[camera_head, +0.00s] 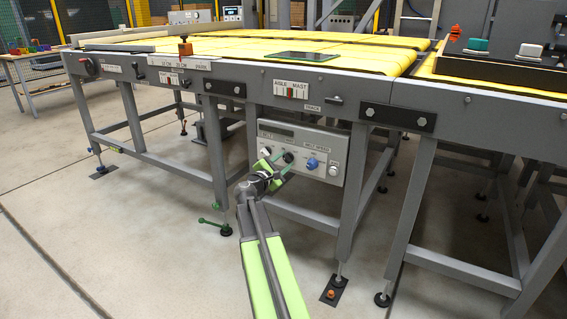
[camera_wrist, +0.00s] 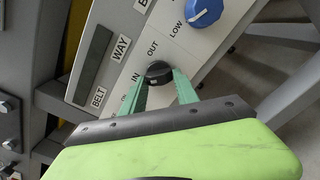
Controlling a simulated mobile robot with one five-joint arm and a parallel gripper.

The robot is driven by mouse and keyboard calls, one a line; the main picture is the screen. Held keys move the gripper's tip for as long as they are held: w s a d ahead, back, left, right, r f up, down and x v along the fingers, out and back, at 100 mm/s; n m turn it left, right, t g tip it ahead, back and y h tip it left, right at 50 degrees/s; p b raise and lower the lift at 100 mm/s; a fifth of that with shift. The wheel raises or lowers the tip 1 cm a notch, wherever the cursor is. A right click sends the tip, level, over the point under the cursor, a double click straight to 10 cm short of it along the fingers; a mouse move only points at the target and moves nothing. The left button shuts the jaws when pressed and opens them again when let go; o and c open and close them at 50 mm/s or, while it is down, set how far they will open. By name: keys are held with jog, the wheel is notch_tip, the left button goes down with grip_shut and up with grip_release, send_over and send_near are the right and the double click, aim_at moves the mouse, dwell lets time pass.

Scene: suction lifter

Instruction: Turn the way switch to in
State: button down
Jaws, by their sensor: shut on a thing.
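The way switch is a small round black knob on the grey control panel (camera_head: 325,142) under the conveyor. In the wrist view the knob (camera_wrist: 159,71) sits below the WAY label, with IN printed to its left and OUT above it. My gripper (camera_wrist: 160,82) has its two green fingers shut on the knob, one on each side. In the head view my gripper (camera_head: 284,160) reaches the panel from the front and covers part of it. I cannot tell which word the knob points to.
A blue knob (camera_wrist: 203,12) with a LOW mark is beside the switch. A dark display strip (camera_wrist: 93,64) lies near the BELT label. Frame legs (camera_head: 352,205) and the conveyor's steel side rail (camera_head: 225,85) surround the panel. Open concrete floor lies in front.

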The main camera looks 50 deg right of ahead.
dwell(0.3)
jog(key=c, duration=1)
grip_release()
jog(key=shift+o, duration=0.2)
jog(key=v, duration=1.7)
jog(key=shift+a, duration=0.25)
